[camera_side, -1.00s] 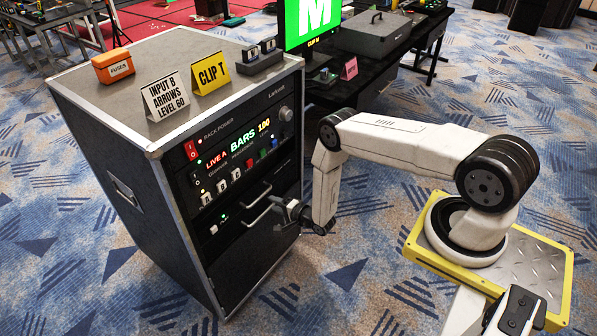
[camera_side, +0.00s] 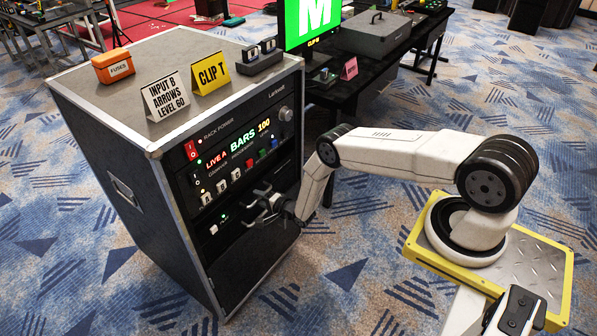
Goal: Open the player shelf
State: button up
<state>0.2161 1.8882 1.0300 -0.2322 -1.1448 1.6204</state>
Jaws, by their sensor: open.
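The player shelf (camera_side: 233,229) is a dark panel low in the front of the rack case, below the row of switches, with a small green light. It looks flush with the rack front. A silver handle is on its right part, now largely hidden by my gripper. My gripper (camera_side: 263,204) is open at this handle, its fingers close to the rack front. I cannot tell whether the fingers touch the handle or stand around it.
The rack case (camera_side: 120,100) carries an orange fuse box (camera_side: 113,66), a white sign (camera_side: 165,95) and a yellow sign (camera_side: 210,73). Above the shelf are lit switches and a "BARS 100" display (camera_side: 250,136). A black table (camera_side: 372,62) stands behind. Carpet in front is clear.

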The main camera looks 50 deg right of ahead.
jog(key=shift+w, duration=0.3)
grip_shut()
dwell(1.5)
